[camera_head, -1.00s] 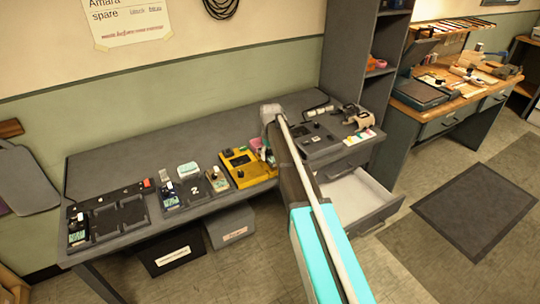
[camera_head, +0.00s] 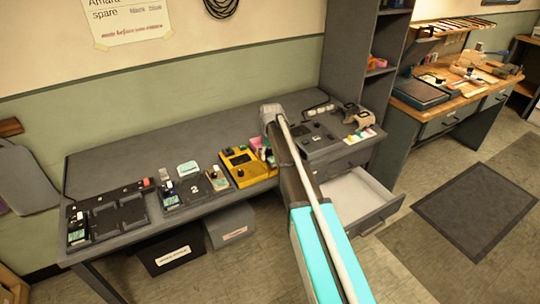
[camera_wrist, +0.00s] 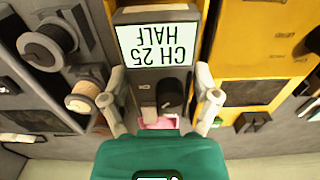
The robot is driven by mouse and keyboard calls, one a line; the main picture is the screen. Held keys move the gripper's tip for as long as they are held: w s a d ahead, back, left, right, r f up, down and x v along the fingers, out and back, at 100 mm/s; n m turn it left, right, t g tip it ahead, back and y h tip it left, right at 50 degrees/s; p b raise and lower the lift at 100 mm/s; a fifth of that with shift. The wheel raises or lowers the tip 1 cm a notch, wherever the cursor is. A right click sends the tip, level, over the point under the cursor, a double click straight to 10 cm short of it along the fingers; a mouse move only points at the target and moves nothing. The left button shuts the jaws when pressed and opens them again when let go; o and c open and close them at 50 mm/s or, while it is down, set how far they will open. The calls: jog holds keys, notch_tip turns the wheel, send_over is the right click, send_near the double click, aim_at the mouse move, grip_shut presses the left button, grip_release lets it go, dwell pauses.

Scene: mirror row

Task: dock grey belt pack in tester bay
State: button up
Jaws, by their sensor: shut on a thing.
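My gripper (camera_wrist: 163,82) is shut on the grey belt pack (camera_wrist: 152,80), one pale finger on each side of it. The pack's light screen reads "CH 25 HALF", upside down in the wrist view. The yellow tester (camera_wrist: 262,55) shows beside the pack, with a narrow yellow strip on the other side. The tester also stands on the bench in the head view (camera_head: 241,160). I cannot tell how deep the pack sits in the bay.
A dark multi-slot tray (camera_head: 104,218) stands at the left of the grey bench (camera_head: 120,163), with a smaller tray marked 2 (camera_head: 195,190) beside it. An open drawer (camera_head: 360,200) juts out at the right. The bench's back left is clear.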

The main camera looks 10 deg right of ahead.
jog(key=shift+f+b, duration=0.85)
dwell(0.7)
jog(key=o, duration=1.1)
jog(key=s+r+m+p, duration=0.1)
jog(key=s+r+p, duration=0.1)
jog(key=s, duration=0.7)
jog(key=s+r+m+p, duration=0.1)
jog(key=s+r+p, duration=0.2)
jog(key=s, duration=0.7)
jog(key=s+r+m+p, duration=0.1)
jog(key=s+r+p, duration=0.1)
jog(key=s, duration=0.8)
jog(key=shift+a+r+m+p, duration=0.15)
jog(key=shift+r+m+p, duration=0.15)
